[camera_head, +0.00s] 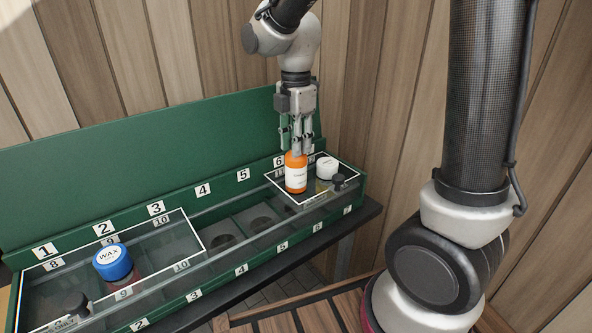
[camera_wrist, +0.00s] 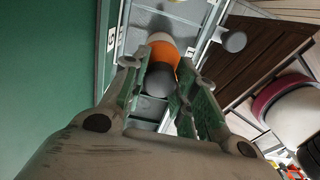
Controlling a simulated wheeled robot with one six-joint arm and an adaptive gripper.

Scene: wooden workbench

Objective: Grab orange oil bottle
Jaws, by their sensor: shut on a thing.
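The orange oil bottle (camera_head: 296,176) has an orange body with a white label. It stands upright in the right part of the green bench box, by number 6. My gripper (camera_head: 296,150) is above it, pointing down, with its fingers shut on the bottle's top. In the wrist view the bottle (camera_wrist: 163,58) shows its dark cap and orange shoulder between the green-padded fingers of my gripper (camera_wrist: 172,92). I cannot tell whether the bottle's base touches the surface below.
A white-lidded jar (camera_head: 326,168) and a black knob (camera_head: 338,181) are close to the bottle's right. A blue-lidded wax jar (camera_head: 112,262) stands at the left. The green back panel (camera_head: 140,150) rises behind the numbered box. Wooden walls close off the right side.

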